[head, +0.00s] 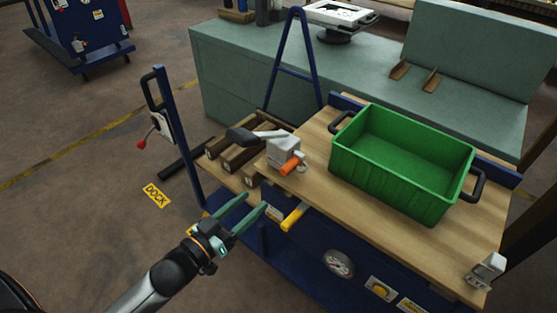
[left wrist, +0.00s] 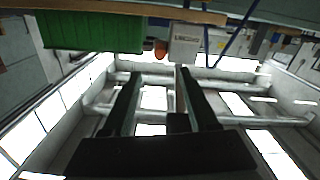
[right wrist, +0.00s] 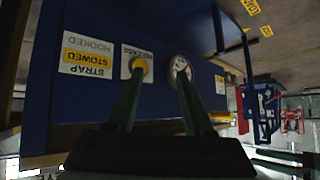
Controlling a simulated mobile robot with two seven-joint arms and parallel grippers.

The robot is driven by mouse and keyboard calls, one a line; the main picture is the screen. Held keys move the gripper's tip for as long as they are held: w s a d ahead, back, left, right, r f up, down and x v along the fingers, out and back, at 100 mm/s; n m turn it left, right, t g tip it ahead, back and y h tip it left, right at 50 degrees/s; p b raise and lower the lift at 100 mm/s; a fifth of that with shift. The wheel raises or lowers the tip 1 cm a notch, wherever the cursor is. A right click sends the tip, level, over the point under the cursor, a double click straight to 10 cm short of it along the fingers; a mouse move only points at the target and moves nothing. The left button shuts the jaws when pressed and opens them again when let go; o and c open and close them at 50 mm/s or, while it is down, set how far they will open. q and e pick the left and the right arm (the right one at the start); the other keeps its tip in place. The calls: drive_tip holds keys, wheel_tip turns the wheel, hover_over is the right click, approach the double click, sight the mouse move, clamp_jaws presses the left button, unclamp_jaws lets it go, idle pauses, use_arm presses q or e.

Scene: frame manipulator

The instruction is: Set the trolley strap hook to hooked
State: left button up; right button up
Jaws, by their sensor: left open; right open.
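The trolley (head: 470,250) has a wooden top and a blue front panel. A label reading STRAP, STOWED and HOOKED shows upside down in the right wrist view (right wrist: 88,56). A small grey bracket (head: 487,268) sits at the top's right front corner; I cannot tell whether it is the strap hook. No strap shows clearly. My left gripper (head: 253,203) is open and empty before the trolley's left front, near a yellow handle (head: 293,217). My right gripper (right wrist: 160,73) is open and empty, facing the panel near a yellow button (right wrist: 139,66) and a round gauge (right wrist: 181,68).
A green crate (head: 395,170) stands on the top. A blue post (head: 178,130) rises at left. A green bench (head: 230,75) stands behind. The left floor is mostly clear.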

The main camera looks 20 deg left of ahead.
sight(280, 175)
use_arm(q)
drive_tip(key=x, duration=1.2)
drive_tip(key=shift+w+r, duration=0.25)
drive_tip(key=shift+w, duration=0.1)
drive_tip(key=shift+c, duration=0.2)
clamp_jaws()
idle(0.9)
